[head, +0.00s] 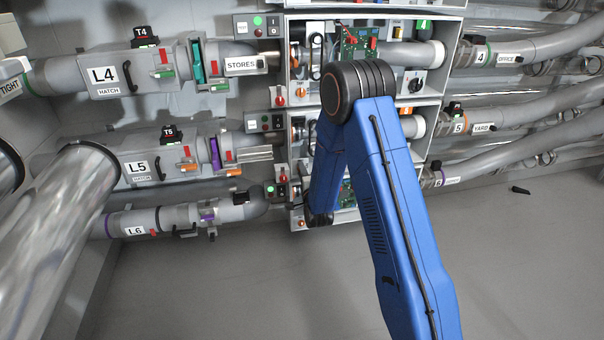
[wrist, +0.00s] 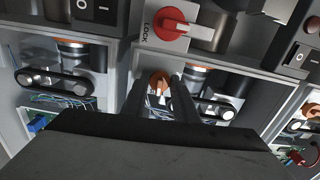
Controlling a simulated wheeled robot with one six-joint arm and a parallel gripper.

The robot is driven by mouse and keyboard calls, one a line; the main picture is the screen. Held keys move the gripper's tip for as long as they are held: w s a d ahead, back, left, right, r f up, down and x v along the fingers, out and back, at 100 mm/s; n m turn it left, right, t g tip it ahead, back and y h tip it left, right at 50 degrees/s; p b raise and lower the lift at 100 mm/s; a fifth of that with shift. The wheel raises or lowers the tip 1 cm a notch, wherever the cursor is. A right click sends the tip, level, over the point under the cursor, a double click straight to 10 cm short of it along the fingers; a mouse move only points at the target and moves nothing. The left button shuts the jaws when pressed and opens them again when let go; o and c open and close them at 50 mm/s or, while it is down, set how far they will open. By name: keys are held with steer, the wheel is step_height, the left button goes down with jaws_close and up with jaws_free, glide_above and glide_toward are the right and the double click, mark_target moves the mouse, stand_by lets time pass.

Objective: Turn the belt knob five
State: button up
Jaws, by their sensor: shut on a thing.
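An orange knob (wrist: 159,84) sits in an open cabinet bay in the wrist view, just left of a black belt over rollers (wrist: 208,109). My gripper (wrist: 161,79) has its two dark fingers on either side of the knob and is shut on it. The knob's lower part and the fingers' contact with it are partly hidden. In the head view the middle bay, in the row of the pipe labelled 5 (head: 458,128), is largely covered by my blue arm. My gripper cannot be made out there.
A red LOCK switch (wrist: 171,23) is on the panel above the knob. Another belt unit (wrist: 50,82) with loose wires is in the bay to the left. Black rocker switches (wrist: 95,8) stand nearby. Pipes L4, L5 and L6 lie left of the cabinet; the floor (head: 240,285) below is clear.

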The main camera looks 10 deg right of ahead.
steer(key=shift+m, duration=0.4)
steer(key=o, duration=0.8)
